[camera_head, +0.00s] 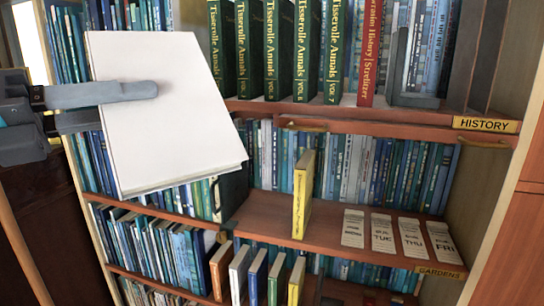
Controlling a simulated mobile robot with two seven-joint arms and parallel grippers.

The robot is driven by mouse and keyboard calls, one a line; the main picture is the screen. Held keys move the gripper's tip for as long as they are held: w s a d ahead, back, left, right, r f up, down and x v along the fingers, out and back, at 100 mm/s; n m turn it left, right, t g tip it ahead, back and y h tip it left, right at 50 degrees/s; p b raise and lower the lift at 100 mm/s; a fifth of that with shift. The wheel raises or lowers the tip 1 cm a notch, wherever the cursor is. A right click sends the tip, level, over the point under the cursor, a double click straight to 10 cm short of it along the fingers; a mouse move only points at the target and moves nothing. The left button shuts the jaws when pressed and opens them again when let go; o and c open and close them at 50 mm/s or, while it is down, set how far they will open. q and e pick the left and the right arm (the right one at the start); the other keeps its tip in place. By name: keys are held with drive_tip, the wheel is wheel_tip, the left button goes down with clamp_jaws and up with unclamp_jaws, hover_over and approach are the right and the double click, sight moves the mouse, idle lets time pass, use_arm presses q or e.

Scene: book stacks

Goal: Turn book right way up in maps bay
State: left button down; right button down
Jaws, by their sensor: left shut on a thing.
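A large book with a plain white face (165,140) is held up at the upper left, in front of the shelves. It leans a little, and its lower edge shows a thin grey-white side. No title shows on this face. My left gripper (152,90) comes in from the left and is shut on this book. One finger lies across the white face; the other is hidden behind the book. No sign reading maps shows. My right gripper is not in view.
Green Tisserolle Annals volumes (279,50) and a red book (371,50) stand above the HISTORY sign (486,124). A yellow book (302,195) and several day cards (382,234) stand above the GARDENS sign (441,272). Coloured books (256,277) stand lower down.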

use_arm(q)
drive_tip(key=n, duration=0.3)
drive_tip(key=shift+n+b, duration=0.3)
drive_tip(key=shift+n, duration=0.1)
drive_tip(key=n, duration=0.4)
drive_tip(key=shift+b, duration=0.4)
drive_tip(key=shift+r+n, duration=0.1)
drive_tip(key=shift+n, duration=0.5)
drive_tip(key=n, duration=0.2)
drive_tip(key=shift+n, duration=0.3)
drive_tip(key=n, duration=0.6)
drive_tip(key=shift+n+p, duration=0.3)
